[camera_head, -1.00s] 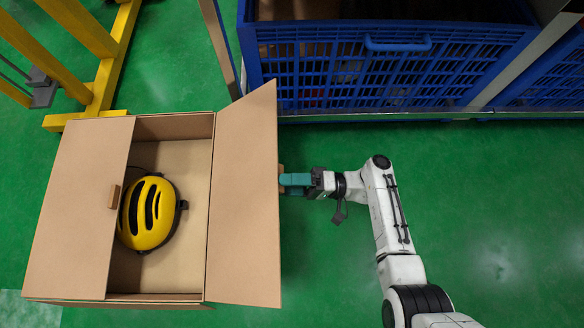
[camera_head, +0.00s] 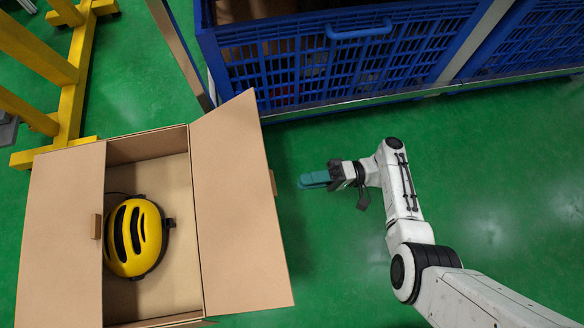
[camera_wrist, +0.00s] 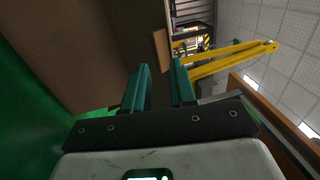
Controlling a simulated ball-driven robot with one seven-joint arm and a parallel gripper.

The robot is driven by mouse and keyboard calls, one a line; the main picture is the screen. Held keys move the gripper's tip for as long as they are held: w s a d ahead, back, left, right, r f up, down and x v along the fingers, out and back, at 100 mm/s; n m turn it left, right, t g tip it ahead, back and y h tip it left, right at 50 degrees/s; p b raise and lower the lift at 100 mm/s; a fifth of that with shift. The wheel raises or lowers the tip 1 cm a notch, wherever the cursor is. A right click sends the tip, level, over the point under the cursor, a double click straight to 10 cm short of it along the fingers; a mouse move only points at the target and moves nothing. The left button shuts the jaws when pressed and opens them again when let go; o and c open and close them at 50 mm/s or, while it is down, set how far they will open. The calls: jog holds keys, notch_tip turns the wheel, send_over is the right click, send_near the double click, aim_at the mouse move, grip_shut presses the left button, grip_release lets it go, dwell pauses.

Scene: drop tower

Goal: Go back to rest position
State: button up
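My gripper (camera_head: 303,182) is in free space to the right of the cardboard box, apart from its open right flap (camera_head: 243,215). In the wrist view its two teal fingers (camera_wrist: 160,72) stand apart with nothing between them. The cardboard box (camera_head: 190,262) is open, with flaps spread to the left and right. A yellow helmet (camera_head: 136,238) with dark slots lies inside, partly beneath the left flap (camera_head: 62,235).
A blue slatted crate (camera_head: 330,65) stands behind my arm on a metal frame (camera_head: 400,97). A yellow steel frame (camera_head: 75,95) is at the upper left. Green floor (camera_head: 500,200) is clear to the right of my arm.

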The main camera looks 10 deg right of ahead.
jog(key=shift+d, duration=0.5)
jog(key=s+d+f+n+g+h, duration=0.1)
jog(key=s+d+f+h, duration=0.15)
jog(key=s+h, duration=0.25)
jog(key=s+d+f+g+h, duration=0.2)
jog(key=s+f+h, duration=0.2)
jog(key=s+h, duration=0.1)
jog(key=s+d+r+m+t+h, duration=0.1)
jog(key=s+d+r+t+h, duration=0.4)
jog(key=d+r+h, duration=0.6)
notch_tip(320, 180, up, 30)
jog(key=d+g+p, duration=0.1)
jog(key=p, duration=2.8)
jog(key=shift+s+r+y, duration=0.25)
jog(key=shift+s+y, duration=0.05)
jog(key=shift+y, duration=0.1)
